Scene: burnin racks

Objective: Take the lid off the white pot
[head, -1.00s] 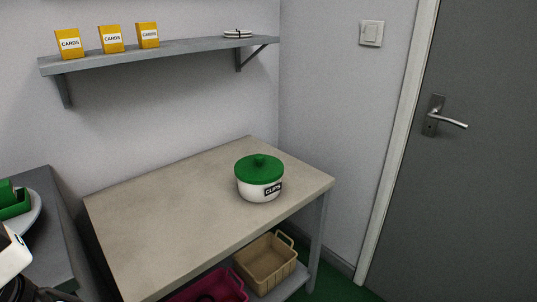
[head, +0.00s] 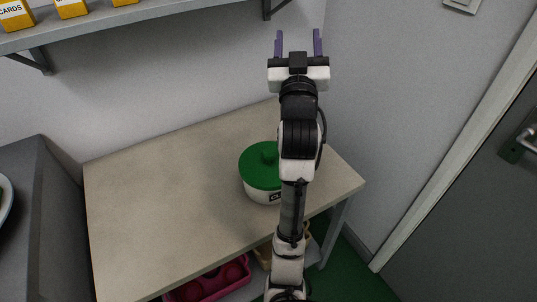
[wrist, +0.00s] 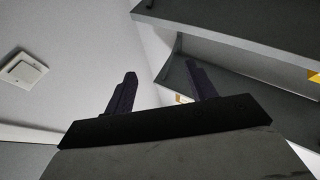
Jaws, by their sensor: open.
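The white pot (head: 259,194) stands upright on the beige table (head: 160,200), near its right end. Its green lid (head: 258,163) with a round knob sits on top. My arm covers the right side of the pot and lid in the head view. My gripper (head: 298,42) is open and empty, with its fingers pointing up, beyond and above the pot near the wall corner. In the wrist view my gripper (wrist: 160,88) shows two dark fingers spread apart with nothing between them. The pot is not in the wrist view.
A grey wall shelf (head: 130,22) with yellow card boxes (head: 72,8) hangs above the table, left of my gripper. The wrist view shows a shelf underside (wrist: 235,85) close by. A pink basket (head: 210,287) sits below. The left tabletop is clear.

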